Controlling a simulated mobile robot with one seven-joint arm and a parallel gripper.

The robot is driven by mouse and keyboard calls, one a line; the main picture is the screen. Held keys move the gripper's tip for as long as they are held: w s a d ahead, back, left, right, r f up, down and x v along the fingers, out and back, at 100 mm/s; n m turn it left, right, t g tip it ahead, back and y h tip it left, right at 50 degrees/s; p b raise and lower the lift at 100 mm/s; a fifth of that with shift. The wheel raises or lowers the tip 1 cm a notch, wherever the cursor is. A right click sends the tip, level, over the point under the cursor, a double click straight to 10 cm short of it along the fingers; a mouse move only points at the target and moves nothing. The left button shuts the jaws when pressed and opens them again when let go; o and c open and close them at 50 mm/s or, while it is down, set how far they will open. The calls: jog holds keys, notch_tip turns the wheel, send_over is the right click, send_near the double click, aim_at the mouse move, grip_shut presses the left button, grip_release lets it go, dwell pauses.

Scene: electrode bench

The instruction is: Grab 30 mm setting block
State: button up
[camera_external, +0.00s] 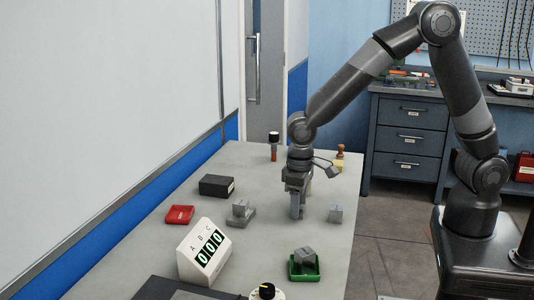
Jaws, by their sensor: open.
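My gripper (297,212) points straight down over the middle of the grey bench, with its fingertips close to the bench top. It is open, and no block shows between its fingers. Three grey blocks are in view. A small grey block (336,213) stands on the bench to the right of my gripper. Another block (240,206) sits on a grey base to its left. A larger, tilted-looking block (306,255) sits in a green tray (291,274) nearer the camera. I cannot read any size marking, so which one is 30 mm is unclear.
A red tray (179,214) and a black box (217,185) lie at the left. A black-topped item (274,143) and a wooden-knobbed item (340,153) stand at the back. Bare bench lies between them.

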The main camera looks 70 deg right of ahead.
jog(key=shift+c, duration=0.5)
grip_shut()
